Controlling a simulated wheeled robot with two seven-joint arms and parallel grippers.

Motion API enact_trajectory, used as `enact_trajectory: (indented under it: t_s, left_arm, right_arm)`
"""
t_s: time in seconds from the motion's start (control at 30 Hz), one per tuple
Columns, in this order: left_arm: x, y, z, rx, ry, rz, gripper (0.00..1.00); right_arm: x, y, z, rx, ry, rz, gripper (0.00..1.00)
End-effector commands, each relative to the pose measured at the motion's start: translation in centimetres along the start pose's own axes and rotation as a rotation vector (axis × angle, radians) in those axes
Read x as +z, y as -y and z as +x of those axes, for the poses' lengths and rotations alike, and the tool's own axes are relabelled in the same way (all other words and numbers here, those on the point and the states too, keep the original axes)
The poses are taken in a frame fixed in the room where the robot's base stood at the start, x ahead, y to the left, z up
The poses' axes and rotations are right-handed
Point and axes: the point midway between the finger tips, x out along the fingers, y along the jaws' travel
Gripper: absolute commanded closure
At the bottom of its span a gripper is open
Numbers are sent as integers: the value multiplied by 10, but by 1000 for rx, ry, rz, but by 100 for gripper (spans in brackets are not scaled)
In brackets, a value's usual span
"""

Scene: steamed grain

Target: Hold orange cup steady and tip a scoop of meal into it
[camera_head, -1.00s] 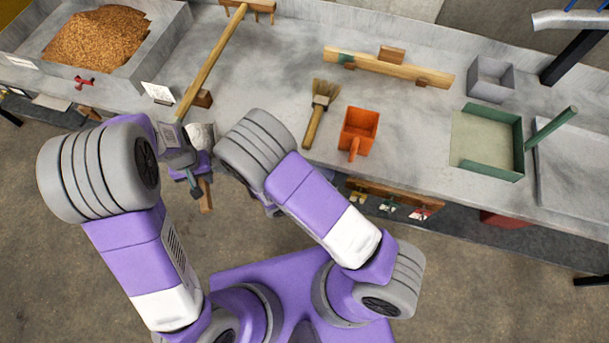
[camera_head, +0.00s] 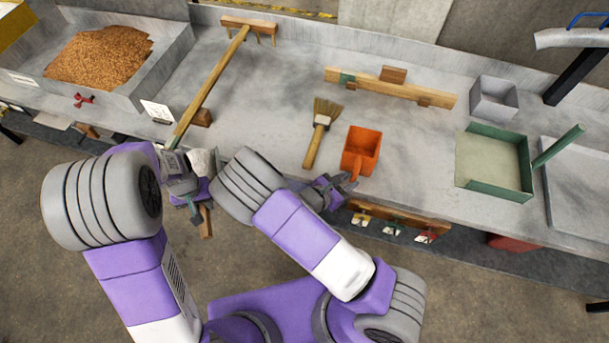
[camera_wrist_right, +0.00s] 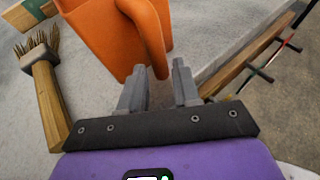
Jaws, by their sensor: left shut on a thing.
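The orange cup (camera_head: 365,143) stands upright on the bench with its handle toward me; its inside looks empty. In the right wrist view the cup (camera_wrist_right: 105,30) is at the top, its handle reaching down between my fingertips. My right gripper (camera_head: 347,184) is open around the handle's end (camera_wrist_right: 160,70); I cannot tell whether it touches. My left gripper (camera_head: 188,188) is at the bench's front edge, shut on what looks like a scoop with a wooden handle (camera_head: 206,222) and pale bowl (camera_head: 203,162), partly hidden. Brown meal (camera_head: 100,57) is heaped in the grey bin (camera_head: 172,52) at the left.
A brush (camera_head: 322,125) lies left of the cup. A long wooden rake (camera_head: 210,88) lies across the bench. A wooden rail (camera_head: 385,86), a grey box (camera_head: 494,98) and a green-edged pan (camera_head: 528,175) are to the right. Hooks hang under the front edge.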

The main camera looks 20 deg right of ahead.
Motion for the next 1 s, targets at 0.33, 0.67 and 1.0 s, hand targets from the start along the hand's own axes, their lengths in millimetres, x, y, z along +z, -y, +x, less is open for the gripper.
enact_trajectory:
  t_s: [0.33,0.67,1.0]
  left_arm:
    - [-1,0,4,1,-3,0,100]
    - [-1,0,4,1,-4,0,100]
    - [-1,0,4,1,-3,0,100]
  right_arm:
    - [0,0,18,0,-1,0,68]
    - [0,0,18,0,0,0,90]
    - [0,0,18,0,-1,0,100]
